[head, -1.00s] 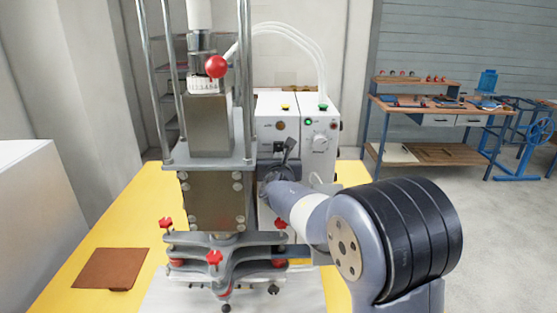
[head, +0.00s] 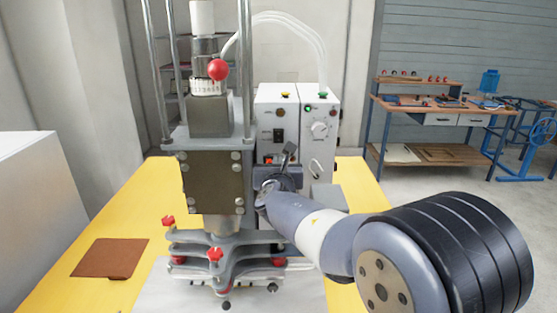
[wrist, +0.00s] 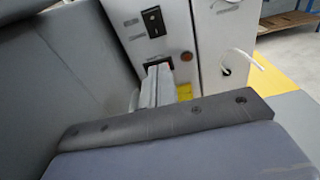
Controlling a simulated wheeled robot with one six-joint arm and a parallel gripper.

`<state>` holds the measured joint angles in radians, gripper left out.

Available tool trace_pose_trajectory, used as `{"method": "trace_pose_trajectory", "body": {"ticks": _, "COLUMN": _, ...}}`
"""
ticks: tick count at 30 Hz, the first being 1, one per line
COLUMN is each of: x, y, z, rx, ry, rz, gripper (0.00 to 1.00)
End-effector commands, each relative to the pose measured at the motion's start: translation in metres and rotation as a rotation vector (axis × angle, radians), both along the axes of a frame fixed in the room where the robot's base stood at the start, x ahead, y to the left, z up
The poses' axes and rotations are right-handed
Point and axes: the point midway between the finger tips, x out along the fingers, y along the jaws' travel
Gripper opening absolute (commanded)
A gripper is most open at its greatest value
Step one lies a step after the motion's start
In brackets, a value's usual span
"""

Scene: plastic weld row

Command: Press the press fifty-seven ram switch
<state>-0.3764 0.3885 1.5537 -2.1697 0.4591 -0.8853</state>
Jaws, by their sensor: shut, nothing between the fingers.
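The press (head: 212,180) stands on the yellow table, with a pale control cabinet (head: 264,108) behind it at right. A black rocker switch (head: 279,135) is on the cabinet face, with a small red-orange switch (head: 268,160) below it. I see no readable label naming the ram switch. My wrist covers my fingertips in the head view. In the wrist view my gripper (wrist: 155,80) is shut and empty, its tips at a dark-framed switch (wrist: 150,63) below the rocker. The tips partly hide that switch. I cannot tell whether they touch it.
A second cabinet with a knob (head: 320,130) stands just right. A round amber lamp (wrist: 187,56) is close beside my fingertips. Steel posts and red clamp knobs (head: 215,254) stand left of my arm. A brown mat (head: 108,258) lies front left. A workbench (head: 440,113) is far right.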

Motion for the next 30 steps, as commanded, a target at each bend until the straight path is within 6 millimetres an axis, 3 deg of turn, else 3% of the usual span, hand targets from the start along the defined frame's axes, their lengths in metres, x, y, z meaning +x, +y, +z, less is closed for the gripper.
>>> {"method": "trace_pose_trajectory", "body": {"ticks": 6, "x": -0.037, "y": 0.000, "z": -0.004, "rx": 0.002, "ry": -0.003, "rz": 0.002, "gripper": 0.00}}
{"method": "trace_pose_trajectory", "body": {"ticks": 12, "x": -0.053, "y": 0.000, "z": -0.006, "rx": 0.002, "ry": -0.002, "rz": 0.001, "gripper": 0.00}}
{"method": "trace_pose_trajectory", "body": {"ticks": 30, "x": -0.049, "y": 0.000, "z": -0.004, "rx": 0.001, "ry": -0.001, "rz": 0.000, "gripper": 0.00}}
